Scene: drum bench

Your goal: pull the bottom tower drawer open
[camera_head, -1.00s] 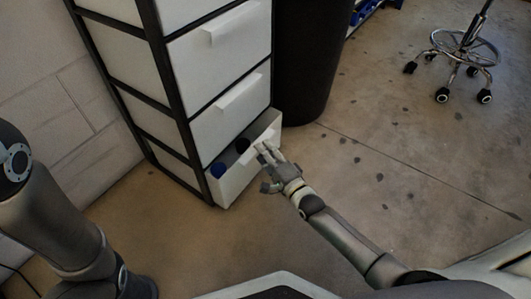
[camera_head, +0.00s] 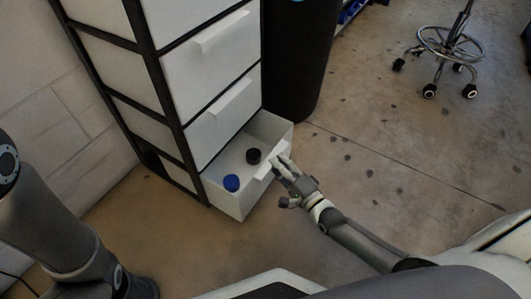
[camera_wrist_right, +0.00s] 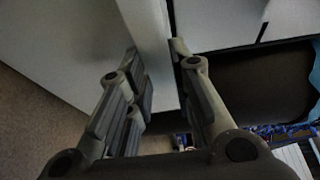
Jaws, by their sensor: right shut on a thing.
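The white drawer tower (camera_head: 205,70) with a black frame stands left of centre in the head view. Its bottom drawer (camera_head: 240,198) is pulled well out, with a blue round object (camera_head: 231,183) and a black round object (camera_head: 253,156) inside. My right gripper (camera_head: 280,168) is shut on the bottom drawer's handle (camera_head: 265,172) at the drawer's front. In the right wrist view the handle (camera_wrist_right: 150,45) passes between the two fingers (camera_wrist_right: 160,95). My left arm shows at the left edge of the head view, but its gripper is not visible.
A dark cylindrical drum (camera_head: 297,60) stands right behind the tower. A wheeled stool (camera_head: 450,45) is at the upper right. The concrete floor (camera_head: 400,150) to the right of the drawer is clear. A pale block wall (camera_head: 50,100) lies to the left.

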